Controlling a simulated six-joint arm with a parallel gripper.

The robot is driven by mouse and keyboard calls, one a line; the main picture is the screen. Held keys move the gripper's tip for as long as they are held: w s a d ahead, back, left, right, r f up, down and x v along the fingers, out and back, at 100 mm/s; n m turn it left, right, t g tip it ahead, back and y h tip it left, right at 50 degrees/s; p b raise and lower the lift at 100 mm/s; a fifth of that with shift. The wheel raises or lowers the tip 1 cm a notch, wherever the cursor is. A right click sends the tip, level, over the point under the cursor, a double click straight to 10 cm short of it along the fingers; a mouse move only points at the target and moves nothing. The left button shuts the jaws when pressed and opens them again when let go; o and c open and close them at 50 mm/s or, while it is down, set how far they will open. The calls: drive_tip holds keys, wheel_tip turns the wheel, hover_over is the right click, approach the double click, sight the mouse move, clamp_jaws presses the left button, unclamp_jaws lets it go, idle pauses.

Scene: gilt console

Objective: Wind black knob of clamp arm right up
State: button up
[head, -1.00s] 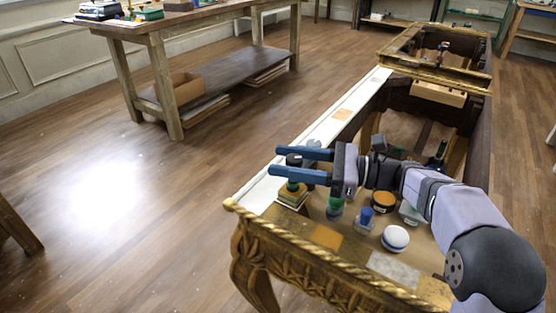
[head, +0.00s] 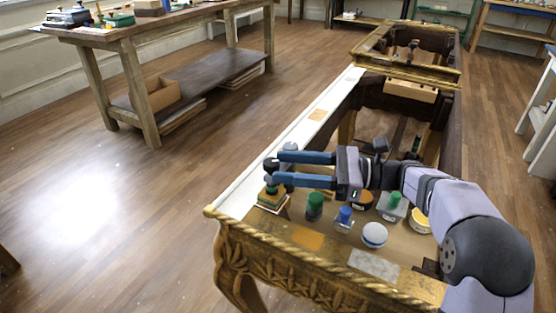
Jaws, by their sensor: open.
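I cannot tell which part belongs to the clamp arm, or whether the arm is up or down. My gripper (head: 277,167) comes in from the right with its two blue fingers apart. Its fingertips are close to the black knob, which shows by the gap's left end. Contact cannot be told. The fingers partly cover the area around the knob.
Just right of the blocks stand a green-topped bottle (head: 315,204), a blue-capped jar (head: 345,216), a white round pot (head: 374,235) and several other jars below my arm. A wooden workbench (head: 126,88) stands at the back left. Floor left of the console is clear.

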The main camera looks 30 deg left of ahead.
sight(272, 165)
drive_tip(key=p+v, duration=0.3)
drive_tip(key=p, duration=0.5)
drive_tip(key=shift+d+r, duration=0.2)
drive_tip(key=shift+a, duration=0.1)
drive_tip(key=shift+p+x, duration=1.2)
drive_tip(key=shift+x, duration=2.4)
drive_tip(key=c, duration=1.1)
drive_tip(key=shift+f, duration=0.1)
